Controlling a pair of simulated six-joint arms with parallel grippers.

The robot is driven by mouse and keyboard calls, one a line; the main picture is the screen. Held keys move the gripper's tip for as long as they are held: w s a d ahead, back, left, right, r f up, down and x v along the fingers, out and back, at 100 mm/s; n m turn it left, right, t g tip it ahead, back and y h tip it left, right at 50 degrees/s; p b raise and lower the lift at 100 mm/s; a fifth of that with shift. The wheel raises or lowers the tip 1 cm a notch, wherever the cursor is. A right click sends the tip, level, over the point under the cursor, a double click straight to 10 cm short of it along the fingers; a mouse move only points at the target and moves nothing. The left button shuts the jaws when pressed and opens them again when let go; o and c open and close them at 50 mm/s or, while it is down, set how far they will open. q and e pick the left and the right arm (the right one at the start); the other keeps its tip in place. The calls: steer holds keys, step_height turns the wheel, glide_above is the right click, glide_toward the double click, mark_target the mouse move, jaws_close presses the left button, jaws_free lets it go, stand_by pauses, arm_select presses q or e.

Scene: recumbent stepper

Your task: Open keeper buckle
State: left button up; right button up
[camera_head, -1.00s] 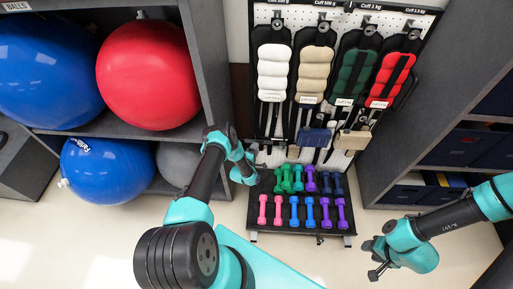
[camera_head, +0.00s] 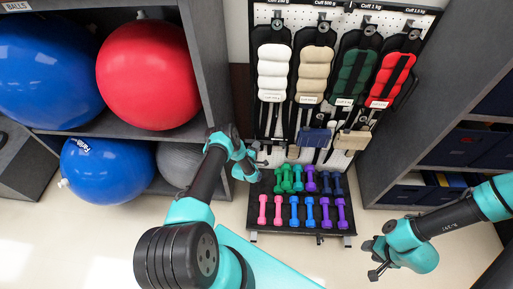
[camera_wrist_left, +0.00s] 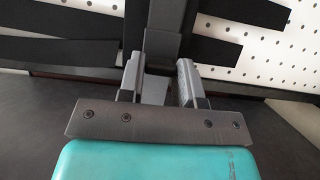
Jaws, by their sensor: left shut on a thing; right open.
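My left gripper (camera_head: 260,158) is at the foot of the pegboard, below the white cuff (camera_head: 274,72). In the left wrist view my left gripper (camera_wrist_left: 160,84) is shut on a dark grey piece (camera_wrist_left: 155,88) at the lower end of a black strap (camera_wrist_left: 164,30). This piece may be the keeper buckle; its shape is mostly hidden between the fingers. I cannot tell whether it is open. My right gripper (camera_head: 376,259) is open and empty at the lower right, apart from the cuffs.
Beige (camera_head: 314,75), green (camera_head: 355,75) and red (camera_head: 391,76) cuffs hang alongside. A blue block (camera_head: 314,137) and a tan block (camera_head: 352,140) are in front of their straps. A dumbbell rack (camera_head: 288,229) stands below. Shelves with balls (camera_head: 148,75) are left; a grey cabinet stands right.

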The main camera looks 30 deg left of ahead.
arm_select(q)
steer(key=shift+d+n+y, duration=0.15)
steer(key=shift+n+y, duration=0.15)
steer(key=shift+y, duration=0.2)
steer(key=shift+c, duration=0.2)
steer(key=shift+w+d+n+g+y, duration=0.2)
steer(key=shift+d+n+g+y, duration=0.65)
steer(key=shift+n+g+y, duration=1.25)
steer(key=shift+w+d+n+g+y, duration=0.15)
steer(key=shift+d+n+g+y, duration=0.65)
steer(key=shift+n+g+y, duration=1.3)
steer(key=shift+w+d+n+g+y, duration=0.2)
steer(key=shift+d+n+g+y, duration=1.1)
steer(key=shift+y, duration=1.6)
steer(key=shift+a+n, duration=0.4)
steer(key=shift+n, duration=0.1)
steer(key=o, duration=0.9)
steer(key=shift+d, duration=0.1)
